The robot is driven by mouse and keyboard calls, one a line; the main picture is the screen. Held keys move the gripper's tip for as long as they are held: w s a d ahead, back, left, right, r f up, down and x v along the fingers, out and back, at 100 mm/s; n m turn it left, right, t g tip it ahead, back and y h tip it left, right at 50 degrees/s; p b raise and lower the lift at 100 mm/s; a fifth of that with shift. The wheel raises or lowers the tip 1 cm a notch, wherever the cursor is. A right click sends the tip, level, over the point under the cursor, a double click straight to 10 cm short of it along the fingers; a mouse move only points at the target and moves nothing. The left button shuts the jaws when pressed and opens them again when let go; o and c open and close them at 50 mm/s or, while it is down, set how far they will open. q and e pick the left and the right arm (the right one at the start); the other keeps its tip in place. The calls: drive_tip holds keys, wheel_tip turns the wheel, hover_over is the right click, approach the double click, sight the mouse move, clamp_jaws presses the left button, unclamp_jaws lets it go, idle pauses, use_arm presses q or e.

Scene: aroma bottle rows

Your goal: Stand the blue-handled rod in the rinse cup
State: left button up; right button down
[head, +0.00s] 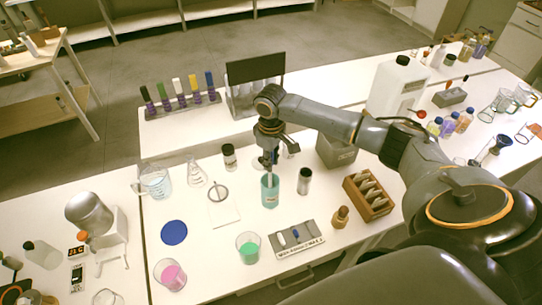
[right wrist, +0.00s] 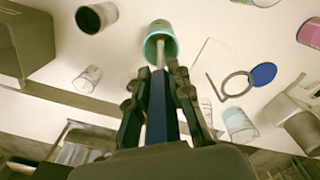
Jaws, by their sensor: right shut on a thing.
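My right gripper (head: 267,158) is shut on the blue-handled rod, above a teal cup (head: 270,192) on the white table. In the right wrist view the gripper's fingers (right wrist: 157,85) are on both sides of the blue handle of the rod (right wrist: 157,110). The rod's pale shaft runs into the mouth of the teal cup (right wrist: 151,50). Whether its tip touches the cup's bottom is hidden. The rod looks near upright. My left gripper is not in view.
A dark-capped jar (head: 230,158) and a grey-black jar (head: 304,181) flank the cup. A green-liquid beaker (head: 248,248), a labelled grey holder (head: 299,240) and a wooden rack (head: 368,196) stand nearer. A blue disc (head: 174,232) lies left, with clear table around it.

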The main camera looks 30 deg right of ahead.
drive_tip(key=shift+f+b, duration=0.55)
drive_tip(key=shift+f, duration=1.25)
drive_tip(key=c, duration=1.1)
unclamp_jaws()
drive_tip(key=shift+c, duration=0.2)
wheel_tip(320, 180, up, 12)
drive_tip(key=shift+r, duration=0.1)
drive_tip(key=shift+s, duration=0.1)
